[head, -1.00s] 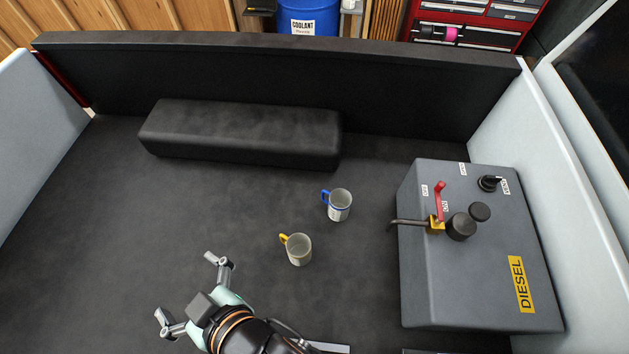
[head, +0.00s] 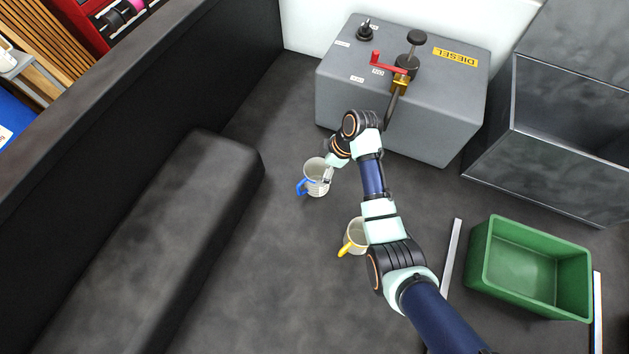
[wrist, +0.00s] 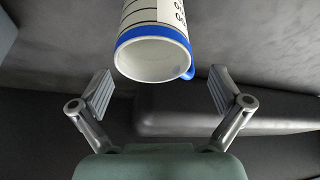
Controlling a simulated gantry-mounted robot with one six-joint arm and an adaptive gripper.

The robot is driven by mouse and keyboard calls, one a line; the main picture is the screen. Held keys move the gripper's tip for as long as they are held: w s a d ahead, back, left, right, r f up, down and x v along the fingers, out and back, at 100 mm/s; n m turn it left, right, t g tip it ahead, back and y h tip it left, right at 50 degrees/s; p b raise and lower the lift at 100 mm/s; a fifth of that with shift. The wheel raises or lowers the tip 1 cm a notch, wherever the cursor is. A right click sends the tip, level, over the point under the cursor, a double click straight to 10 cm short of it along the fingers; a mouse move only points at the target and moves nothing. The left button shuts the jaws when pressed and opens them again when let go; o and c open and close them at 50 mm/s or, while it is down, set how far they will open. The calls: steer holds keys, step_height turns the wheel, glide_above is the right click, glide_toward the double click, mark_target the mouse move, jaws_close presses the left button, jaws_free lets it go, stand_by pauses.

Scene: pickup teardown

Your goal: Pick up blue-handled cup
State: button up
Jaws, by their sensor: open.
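The blue-handled cup (head: 314,182) stands upright on the dark bed floor in the head view, its blue handle toward the lower left. My gripper (head: 329,173) is at the cup's right side there, and its fingers are mostly hidden. In the wrist view the cup (wrist: 153,55) shows its open mouth, blue rim and white body with dark markings, with part of the handle at the right. My open gripper (wrist: 161,84) has one finger on each side of the rim, with gaps between. Whether anything touches cannot be told.
A yellow-handled cup (head: 353,236) stands close by, partly behind my arm. A grey diesel tank (head: 400,115) with a crank is beyond the gripper. A long black block (head: 185,215) lies left. A green bin (head: 530,255) and a dark metal box (head: 555,140) are right.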

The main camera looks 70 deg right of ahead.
steer(key=x, duration=0.5)
steer(key=d+x, duration=0.1)
steer(key=x, duration=0.1)
steer(key=shift+s+f+b, duration=0.15)
steer(key=shift+f+b, duration=0.25)
steer(key=c, duration=0.9)
steer(key=shift+o, duration=0.2)
